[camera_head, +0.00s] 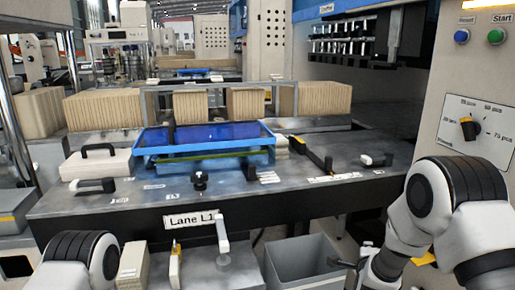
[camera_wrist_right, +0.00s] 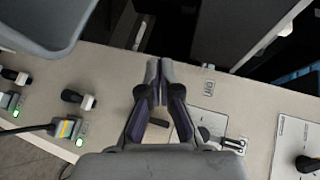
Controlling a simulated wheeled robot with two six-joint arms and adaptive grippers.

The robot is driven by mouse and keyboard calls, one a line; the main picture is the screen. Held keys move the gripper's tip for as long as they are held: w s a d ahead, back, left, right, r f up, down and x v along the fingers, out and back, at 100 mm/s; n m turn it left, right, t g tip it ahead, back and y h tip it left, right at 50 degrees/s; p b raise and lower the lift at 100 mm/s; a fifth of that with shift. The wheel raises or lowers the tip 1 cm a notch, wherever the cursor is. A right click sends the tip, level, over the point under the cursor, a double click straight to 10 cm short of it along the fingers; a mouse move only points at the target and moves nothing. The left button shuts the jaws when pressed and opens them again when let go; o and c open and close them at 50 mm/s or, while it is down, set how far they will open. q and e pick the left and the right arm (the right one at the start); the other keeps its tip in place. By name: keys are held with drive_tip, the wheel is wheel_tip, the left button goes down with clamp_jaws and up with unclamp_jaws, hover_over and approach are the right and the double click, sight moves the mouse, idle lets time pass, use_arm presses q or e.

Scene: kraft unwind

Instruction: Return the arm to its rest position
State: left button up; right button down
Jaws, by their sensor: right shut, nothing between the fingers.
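My right arm (camera_head: 435,205) is bent at the right side of the head view, in front of the control panel. My right gripper (camera_head: 352,265) hangs low beside the grey bin, partly cut off by the bottom edge. In the right wrist view its two fingers (camera_wrist_right: 158,64) meet at the tips, with nothing between them. They are over a pale panel with switches. A rounded part of my left arm (camera_head: 82,258) shows at the lower left of the head view. My left gripper is out of view.
The grey bin (camera_head: 305,264) stands below the Lane L1 table (camera_head: 110,200). The control panel (camera_head: 480,95) with a dial and buttons rises at right, close to my right arm.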

drive_tip(key=s+a+f+n+g+y, duration=0.3)
drive_tip(key=s+f+n+g, duration=0.4)
drive_tip(key=s+f, duration=1.55)
drive_tip(key=s+a+f+n+g+y, duration=0.1)
drive_tip(key=s+a+n+g, duration=0.1)
drive_tip(key=s+n, duration=0.4)
drive_tip(key=s+a+n+g+y, duration=0.2)
drive_tip(key=s+n+g, duration=0.2)
drive_tip(key=s, duration=1)
drive_tip(key=n, duration=0.3)
drive_tip(key=shift+s+a+f+n+g+p, duration=0.15)
drive_tip(key=shift+a+f+n+g+p, duration=0.15)
drive_tip(key=shift+a+f+p, duration=0.1)
